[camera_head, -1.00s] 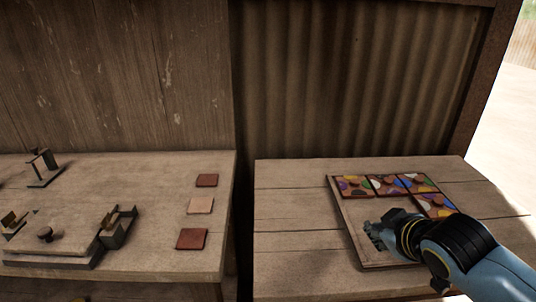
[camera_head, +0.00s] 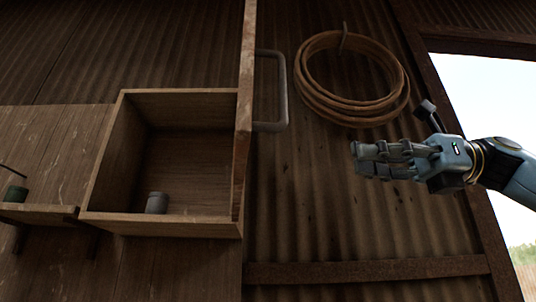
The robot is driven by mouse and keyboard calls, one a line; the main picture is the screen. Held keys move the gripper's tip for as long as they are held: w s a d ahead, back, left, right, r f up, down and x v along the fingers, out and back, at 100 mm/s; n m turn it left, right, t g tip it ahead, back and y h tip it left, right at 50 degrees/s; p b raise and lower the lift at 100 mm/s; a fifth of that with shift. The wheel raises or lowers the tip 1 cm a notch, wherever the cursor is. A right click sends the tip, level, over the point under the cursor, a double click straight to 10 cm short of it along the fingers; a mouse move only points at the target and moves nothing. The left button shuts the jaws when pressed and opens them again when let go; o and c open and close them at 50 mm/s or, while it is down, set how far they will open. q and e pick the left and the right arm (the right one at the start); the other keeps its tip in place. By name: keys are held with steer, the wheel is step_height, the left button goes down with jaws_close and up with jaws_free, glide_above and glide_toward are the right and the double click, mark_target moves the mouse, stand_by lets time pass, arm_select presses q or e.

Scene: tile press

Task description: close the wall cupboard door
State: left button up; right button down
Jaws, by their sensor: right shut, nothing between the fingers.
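The wooden wall cupboard (camera_head: 102,160) hangs on the wall left of centre, its front open. Its door (camera_head: 243,110) stands swung out at the cupboard's right side, seen nearly edge-on. A grey bar handle (camera_head: 286,92) sticks out from the right face of the door. A small grey cup (camera_head: 157,202) stands inside on the cupboard floor. My right gripper (camera_head: 358,160) is to the right of the door and handle, apart from both, pointing left. Its fingers are shut and empty. My left gripper is not in view.
A coil of brown rope or hose (camera_head: 352,118) hangs on the corrugated wall, above and behind my right gripper. A small shelf (camera_head: 35,213) with a green pot (camera_head: 16,194) is left of the cupboard. An opening to daylight is at the right.

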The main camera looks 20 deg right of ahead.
steer(key=w+a+p, duration=0.2)
steer(key=a+p, duration=0.6)
steer(key=a, duration=0.5)
steer(key=shift+w+a+p, duration=0.15)
steer(key=shift+a+p, duration=0.15)
steer(key=shift+p, duration=0.05)
